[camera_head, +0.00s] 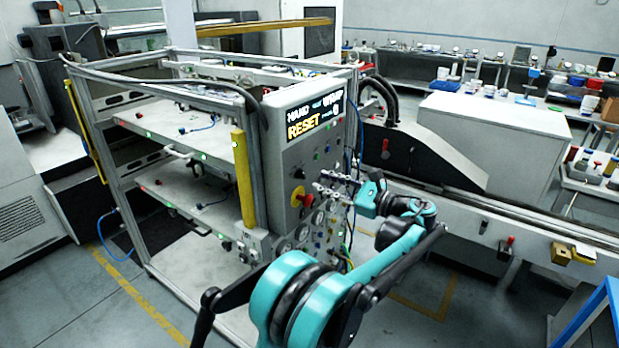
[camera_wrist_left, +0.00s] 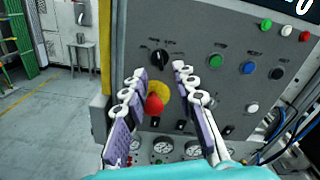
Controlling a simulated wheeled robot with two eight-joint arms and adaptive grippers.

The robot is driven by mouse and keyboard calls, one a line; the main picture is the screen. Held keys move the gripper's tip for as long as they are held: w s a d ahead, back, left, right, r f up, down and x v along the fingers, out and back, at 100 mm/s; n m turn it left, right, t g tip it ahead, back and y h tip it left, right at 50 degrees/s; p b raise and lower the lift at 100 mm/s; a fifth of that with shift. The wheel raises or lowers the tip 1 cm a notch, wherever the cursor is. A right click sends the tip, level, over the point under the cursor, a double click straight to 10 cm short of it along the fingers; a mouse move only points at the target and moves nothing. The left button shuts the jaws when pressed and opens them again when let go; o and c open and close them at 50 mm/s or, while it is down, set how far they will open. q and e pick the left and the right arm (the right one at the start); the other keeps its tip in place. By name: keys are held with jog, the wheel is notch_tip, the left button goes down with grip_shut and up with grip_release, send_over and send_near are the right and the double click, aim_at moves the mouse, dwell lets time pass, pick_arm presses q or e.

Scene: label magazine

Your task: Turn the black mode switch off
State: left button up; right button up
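The black mode switch (camera_wrist_left: 159,57) is a round rotary knob with a light pointer mark, on the grey control panel (camera_wrist_left: 200,30) in the left wrist view. It sits above the red emergency-stop button (camera_wrist_left: 154,103) with its yellow surround. My left gripper (camera_wrist_left: 160,72) is open and empty. Its fingertips lie either side of and just below the switch in that view, and contact cannot be made out. In the head view my left gripper (camera_head: 328,182) points at the panel face beside the emergency stop (camera_head: 303,197). My right gripper is not in view.
Green (camera_wrist_left: 215,60), blue (camera_wrist_left: 247,67) and other buttons sit right of the switch, with gauges (camera_wrist_left: 163,146) below. A lit display (camera_head: 316,116) tops the panel. A yellow post (camera_head: 243,177) stands at its left edge. Cables hang on the right.

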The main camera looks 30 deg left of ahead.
aim_at(304, 175)
pick_arm(q)
jog(key=a, duration=0.3)
jog(key=a+b, duration=0.1)
jog(key=a, duration=0.1)
jog(key=shift+w+a, duration=0.2)
jog(key=shift+a, duration=0.2)
grip_shut()
